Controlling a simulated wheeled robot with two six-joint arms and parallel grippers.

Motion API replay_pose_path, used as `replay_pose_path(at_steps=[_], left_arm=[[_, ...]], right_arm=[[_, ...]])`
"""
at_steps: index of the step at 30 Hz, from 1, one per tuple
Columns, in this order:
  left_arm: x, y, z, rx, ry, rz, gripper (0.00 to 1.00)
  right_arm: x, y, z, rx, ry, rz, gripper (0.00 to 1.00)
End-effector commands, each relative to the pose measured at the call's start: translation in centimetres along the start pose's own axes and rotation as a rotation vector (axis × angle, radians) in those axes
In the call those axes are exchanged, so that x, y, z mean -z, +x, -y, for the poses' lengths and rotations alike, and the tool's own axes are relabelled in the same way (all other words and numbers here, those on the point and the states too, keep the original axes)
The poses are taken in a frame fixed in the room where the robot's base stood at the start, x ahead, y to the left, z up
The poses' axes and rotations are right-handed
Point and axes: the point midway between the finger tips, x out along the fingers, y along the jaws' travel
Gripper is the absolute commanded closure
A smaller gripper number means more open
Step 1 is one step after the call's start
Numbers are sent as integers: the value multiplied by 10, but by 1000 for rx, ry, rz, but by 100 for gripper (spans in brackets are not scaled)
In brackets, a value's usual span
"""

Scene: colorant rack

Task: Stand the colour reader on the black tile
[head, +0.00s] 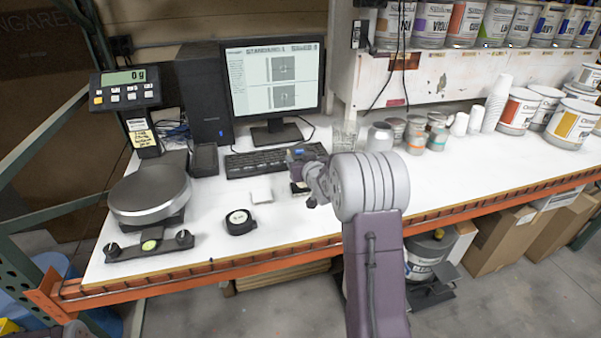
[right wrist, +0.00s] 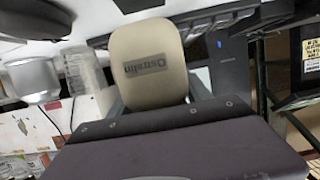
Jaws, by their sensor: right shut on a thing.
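The colour reader, a beige rounded body with a dark name label, shows in the right wrist view (right wrist: 150,65). My right gripper (head: 300,168) is shut on it, with a finger on either side in the right wrist view. In the head view the gripper is over the white bench, in front of the keyboard, and the reader is mostly hidden. A small dark patch under the gripper looks like the black tile (head: 299,188); most of it is covered, and I cannot tell whether the reader touches it. My left gripper is not in view.
The scale (head: 150,195) stands farther left, the keyboard (head: 265,161) behind. Cups and small tins (head: 415,138) stand at the back right. The right bench front is clear.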

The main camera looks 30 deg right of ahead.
Motion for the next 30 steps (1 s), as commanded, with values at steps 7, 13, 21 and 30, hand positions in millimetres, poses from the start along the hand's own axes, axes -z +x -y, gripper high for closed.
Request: replay_pose_path(at_steps=[7, 13, 21, 30], left_arm=[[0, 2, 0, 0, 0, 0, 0], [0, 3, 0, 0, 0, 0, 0], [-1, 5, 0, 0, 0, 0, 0], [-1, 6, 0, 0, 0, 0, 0]], right_arm=[[-17, 7, 0, -1, 1, -1, 100], [-37, 13, 0, -1, 0, -5, 100], [-38, 14, 0, -1, 0, -6, 100], [-41, 14, 0, -1, 0, -1, 22]])
